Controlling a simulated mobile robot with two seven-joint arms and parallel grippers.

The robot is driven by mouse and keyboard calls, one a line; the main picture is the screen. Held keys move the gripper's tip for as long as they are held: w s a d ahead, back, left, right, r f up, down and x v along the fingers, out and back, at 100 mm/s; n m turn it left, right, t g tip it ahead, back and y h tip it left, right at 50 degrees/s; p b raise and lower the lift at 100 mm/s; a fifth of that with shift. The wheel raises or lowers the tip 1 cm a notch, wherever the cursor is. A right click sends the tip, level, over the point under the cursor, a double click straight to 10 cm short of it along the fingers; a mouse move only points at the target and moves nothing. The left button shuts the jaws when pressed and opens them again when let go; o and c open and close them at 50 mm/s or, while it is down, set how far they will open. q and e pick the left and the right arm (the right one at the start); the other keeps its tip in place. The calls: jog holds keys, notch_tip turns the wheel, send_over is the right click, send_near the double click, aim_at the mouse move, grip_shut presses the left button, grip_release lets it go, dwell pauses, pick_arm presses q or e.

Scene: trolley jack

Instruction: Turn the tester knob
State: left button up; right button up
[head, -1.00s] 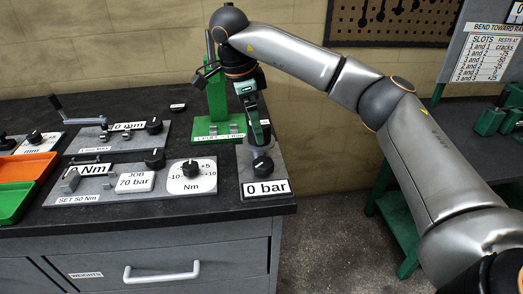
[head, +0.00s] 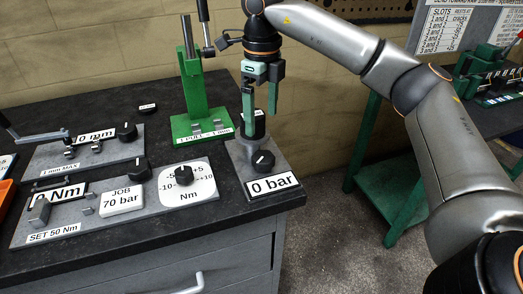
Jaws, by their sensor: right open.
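The tester is a grey block with a white "0 bar" sign (head: 273,185) at the front right corner of the dark bench. Its black knob (head: 262,161) with a white pointer line sits just above the sign, in front of a short grey cylinder (head: 240,153). My right gripper (head: 260,114) points down above and behind the knob in the picture. Its two green fingers are apart, with nothing seen held between them. A dark part of the tester (head: 260,125) shows between and below the fingers; whether they touch it I cannot tell. My left gripper is not in view.
Left of the tester lies a grey plate with an Nm dial knob (head: 183,175), a "JOB 70 bar" sign (head: 122,199) and a lever block. A "0 mm" plate (head: 75,150) stands further left. The bench ends right of the tester.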

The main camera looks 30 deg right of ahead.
aim_at(263, 155)
notch_tip(263, 155, down, 11)
jog(key=shift+r, duration=0.2)
jog(key=c, duration=1.4)
jog(key=shift+o, duration=0.2)
jog(key=m, duration=0.4)
jog(key=shift+d+r+p, duration=0.1)
jog(key=shift+p, duration=0.2)
jog(key=shift+m, duration=1.8)
jog(key=shift+w+d+p, duration=0.1)
jog(key=shift+p, duration=0.2)
